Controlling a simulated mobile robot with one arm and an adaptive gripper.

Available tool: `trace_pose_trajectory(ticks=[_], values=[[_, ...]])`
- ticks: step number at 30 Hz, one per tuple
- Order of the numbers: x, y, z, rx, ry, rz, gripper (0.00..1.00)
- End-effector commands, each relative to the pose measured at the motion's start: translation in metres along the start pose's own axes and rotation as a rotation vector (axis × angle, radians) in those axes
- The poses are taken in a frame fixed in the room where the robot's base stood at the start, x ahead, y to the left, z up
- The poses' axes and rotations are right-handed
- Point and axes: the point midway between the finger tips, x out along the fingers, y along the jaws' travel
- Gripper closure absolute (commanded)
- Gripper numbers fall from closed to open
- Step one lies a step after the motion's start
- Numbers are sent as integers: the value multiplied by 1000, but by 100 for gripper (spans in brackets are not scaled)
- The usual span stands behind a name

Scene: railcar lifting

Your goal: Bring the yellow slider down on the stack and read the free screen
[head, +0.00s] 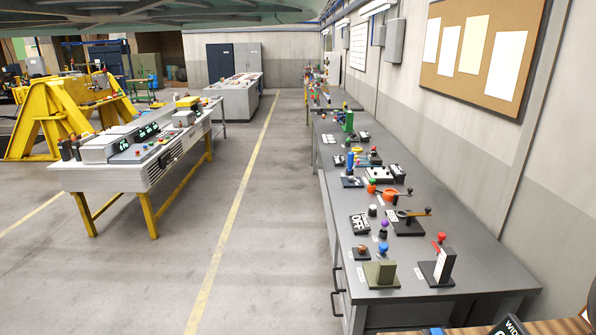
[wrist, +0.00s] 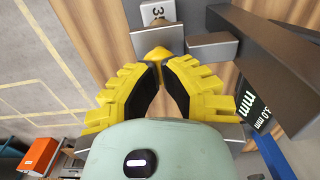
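In the wrist view, a yellow slider knob (wrist: 156,54) shows at the tips of my gripper (wrist: 159,70). The yellow fingers with black pads converge, and their tips meet the knob's lower end; they look closed on it. Grey metal blocks (wrist: 212,45) lie beside the knob, and a white label (wrist: 158,12) with dark digits sits above it. A dark screen (wrist: 250,108) with pale "mm" lettering, partly cut by a grey bar, is at right. The stack cannot be clearly told from the grey blocks. My gripper is not visible in the head view.
A thick dark grey bar (wrist: 270,70) runs close to the right finger. Brown wood lies under the fixture. In the head view, a long grey bench (head: 460,262) with several small devices runs along the right wall. The floor (head: 250,200) left of it is clear.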

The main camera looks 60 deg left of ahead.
Motion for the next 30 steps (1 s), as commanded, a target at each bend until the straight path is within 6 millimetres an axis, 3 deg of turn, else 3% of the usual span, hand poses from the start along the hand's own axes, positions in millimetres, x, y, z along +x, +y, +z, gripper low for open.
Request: trace_pose_trajectory(ticks=[16,30], values=[[20,0,0,-1,0,0,100],[18,0,1,-3,1,1,100]])
